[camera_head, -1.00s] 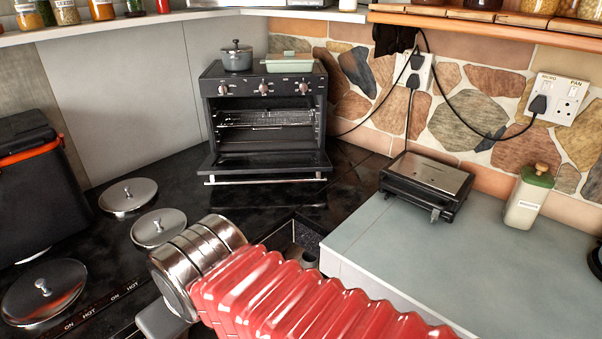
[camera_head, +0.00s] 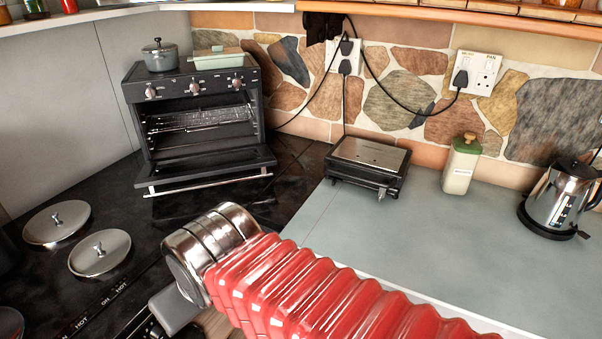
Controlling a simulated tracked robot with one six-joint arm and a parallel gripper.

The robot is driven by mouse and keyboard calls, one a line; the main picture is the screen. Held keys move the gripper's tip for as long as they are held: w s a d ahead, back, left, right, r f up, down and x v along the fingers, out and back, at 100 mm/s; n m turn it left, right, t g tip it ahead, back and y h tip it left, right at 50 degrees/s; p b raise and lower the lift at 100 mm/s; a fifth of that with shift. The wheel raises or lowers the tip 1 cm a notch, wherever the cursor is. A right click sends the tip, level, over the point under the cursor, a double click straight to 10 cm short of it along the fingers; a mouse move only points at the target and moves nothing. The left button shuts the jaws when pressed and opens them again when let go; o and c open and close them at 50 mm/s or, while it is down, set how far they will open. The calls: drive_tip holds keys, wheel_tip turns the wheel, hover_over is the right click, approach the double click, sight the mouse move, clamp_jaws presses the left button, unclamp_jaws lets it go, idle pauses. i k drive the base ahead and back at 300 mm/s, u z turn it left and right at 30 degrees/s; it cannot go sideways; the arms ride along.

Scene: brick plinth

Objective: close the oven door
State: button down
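The small black oven (camera_head: 262,105) stands on the dark worktop against the back corner, upper left of centre. Its door (camera_head: 215,167) is folded down wide open, nearly level, with the metal handle (camera_head: 205,183) along its front edge. The rack (camera_head: 200,120) and dark inside show. My red ribbed arm with its metal cuff reaches in from the bottom, in front of the oven and apart from the door. A grey piece below the cuff may be part of my gripper; its fingertips are not visible, so its opening cannot be told.
A pot (camera_head: 160,56) and a pale green dish (camera_head: 215,58) sit on the oven. A grill (camera_head: 370,165), a green-lidded jar (camera_head: 462,165) and a kettle (camera_head: 562,200) stand on the grey counter to the right. Round hob lids (camera_head: 100,252) lie left. Black cables hang from the wall sockets.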

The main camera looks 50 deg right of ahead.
sight(145, 178)
drive_tip(key=z, duration=1.05)
drive_tip(key=k, duration=0.8)
drive_tip(key=u, duration=0.8)
drive_tip(key=i, duration=1)
drive_tip(key=u, duration=0.05)
